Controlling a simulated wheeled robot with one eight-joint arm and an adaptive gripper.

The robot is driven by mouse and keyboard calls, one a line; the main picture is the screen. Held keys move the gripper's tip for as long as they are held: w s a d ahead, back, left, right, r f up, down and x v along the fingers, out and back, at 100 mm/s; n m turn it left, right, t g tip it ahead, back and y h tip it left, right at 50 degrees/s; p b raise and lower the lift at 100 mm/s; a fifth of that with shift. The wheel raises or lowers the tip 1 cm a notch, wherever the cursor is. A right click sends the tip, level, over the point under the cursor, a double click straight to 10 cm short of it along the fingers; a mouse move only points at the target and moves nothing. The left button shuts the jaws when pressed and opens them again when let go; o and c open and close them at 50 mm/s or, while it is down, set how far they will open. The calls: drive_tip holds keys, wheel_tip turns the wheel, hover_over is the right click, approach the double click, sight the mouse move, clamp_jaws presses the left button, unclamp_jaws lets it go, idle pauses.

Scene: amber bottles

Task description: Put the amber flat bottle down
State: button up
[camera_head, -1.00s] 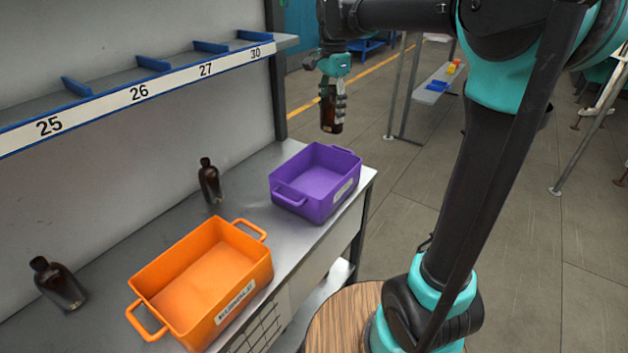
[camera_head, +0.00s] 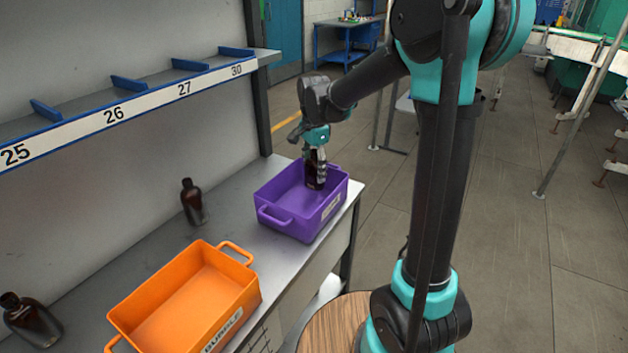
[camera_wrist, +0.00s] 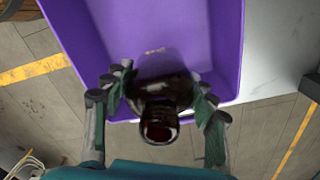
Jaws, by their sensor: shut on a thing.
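The amber flat bottle (camera_head: 311,178) is dark brown and hangs upright in my gripper (camera_head: 316,168), at the purple bin (camera_head: 289,228). Its lower part is inside the bin's outline, near the back right wall; I cannot tell whether its base touches the floor. In the wrist view the bottle's mouth (camera_wrist: 160,125) points toward the camera, between the two fingers of my gripper (camera_wrist: 163,100). The fingers are closed on both sides of the bottle. The purple bin (camera_wrist: 205,40) fills much of that view.
An orange bin (camera_head: 190,299) stands in front on the grey bench (camera_head: 165,240). One amber bottle (camera_head: 191,203) stands behind it, and another (camera_head: 30,320) is at the far left. A numbered shelf (camera_head: 125,110) runs above the bench. The purple bin looks otherwise empty.

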sight(314, 151)
drive_tip(key=shift+f, duration=2)
drive_tip(key=shift+f, duration=0.15)
drive_tip(key=o, duration=1.2)
drive_tip(key=shift+o, duration=0.2)
wheel_tip(314, 151, up, 12)
drive_tip(key=shift+r, duration=0.2)
